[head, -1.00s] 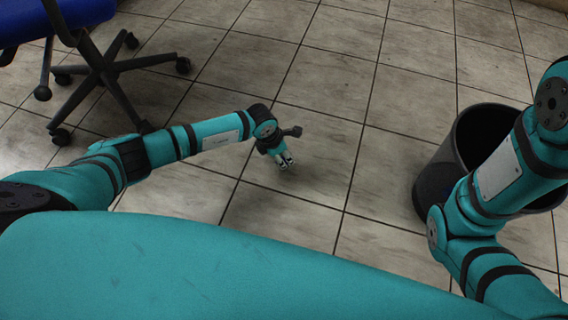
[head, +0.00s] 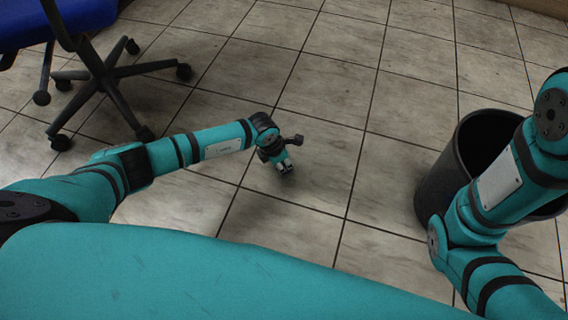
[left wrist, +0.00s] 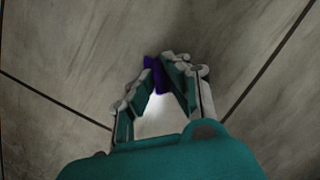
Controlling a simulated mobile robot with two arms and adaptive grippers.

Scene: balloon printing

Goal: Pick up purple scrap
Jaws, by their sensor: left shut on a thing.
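The purple scrap (left wrist: 154,74) is a small dark purple piece between the fingertips of my left gripper (left wrist: 155,80) in the left wrist view. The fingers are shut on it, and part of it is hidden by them. In the head view my left gripper (head: 286,169) points down over the tiled floor, and the scrap cannot be made out there. I cannot tell whether the scrap still touches the floor. My right gripper is out of the picture; only my right arm shows at the right.
A black bin (head: 437,188) stands on the floor at the right, partly behind my right arm. A blue office chair (head: 105,66) with a black wheeled base stands at the upper left. The tiled floor (head: 340,95) between them is clear.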

